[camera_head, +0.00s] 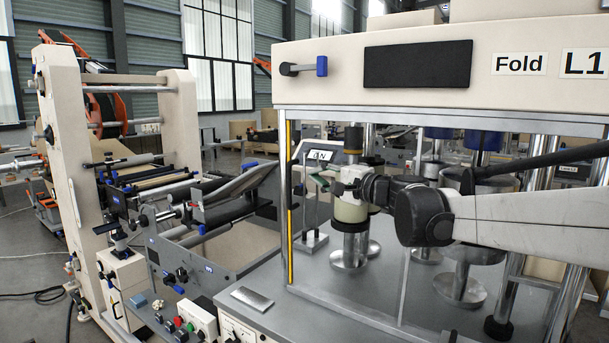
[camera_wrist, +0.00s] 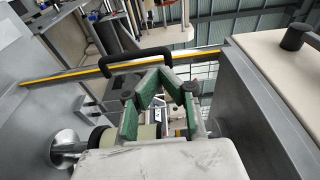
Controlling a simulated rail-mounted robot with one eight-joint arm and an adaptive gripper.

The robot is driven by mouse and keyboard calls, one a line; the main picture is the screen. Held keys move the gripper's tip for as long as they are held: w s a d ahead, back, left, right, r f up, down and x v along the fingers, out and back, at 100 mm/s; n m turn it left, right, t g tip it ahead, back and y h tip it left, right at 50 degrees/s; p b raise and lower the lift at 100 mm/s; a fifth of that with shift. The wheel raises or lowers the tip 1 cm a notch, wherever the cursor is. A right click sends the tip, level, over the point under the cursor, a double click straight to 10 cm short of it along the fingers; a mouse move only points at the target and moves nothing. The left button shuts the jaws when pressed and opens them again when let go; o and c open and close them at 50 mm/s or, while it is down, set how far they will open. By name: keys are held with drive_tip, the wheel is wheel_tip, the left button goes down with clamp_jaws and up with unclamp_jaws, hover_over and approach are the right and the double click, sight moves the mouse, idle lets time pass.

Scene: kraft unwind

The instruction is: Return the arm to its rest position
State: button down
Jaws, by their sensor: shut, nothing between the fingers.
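My gripper (camera_head: 321,183) is at the end of my arm, which reaches in from the right in the head view. It is inside the front opening of the Fold L1 machine (camera_head: 430,75), left of and close to a pale roller (camera_head: 350,208) on a metal post. In the wrist view my gripper (camera_wrist: 160,73) shows green fingers drawn together with nothing held. Whether it touches the machine cannot be told.
A yellow-edged frame post (camera_head: 290,205) stands just left of my gripper. A small ON screen (camera_head: 319,156) is behind it. A black handle (camera_wrist: 150,62) lies ahead in the wrist view. An unwind stand (camera_head: 110,170) is at left.

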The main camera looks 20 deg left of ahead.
drive_tip(key=s+d+f+n+h, duration=0.1)
drive_tip(key=s+d+f+h, duration=0.4)
drive_tip(key=s+d+f, duration=0.3)
drive_tip(key=s+d+f+n+h, duration=0.2)
drive_tip(key=s+d+f+h, duration=0.4)
drive_tip(key=s+d, duration=0.9)
drive_tip(key=s+d+f+n+h+b, duration=0.1)
drive_tip(key=s+d+f+h, duration=0.4)
drive_tip(key=s+d+f, duration=0.6)
drive_tip(key=s+d, duration=0.1)
drive_tip(key=d, duration=1.1)
drive_tip(key=shift+f+n+h, duration=0.3)
drive_tip(key=shift+f, duration=0.05)
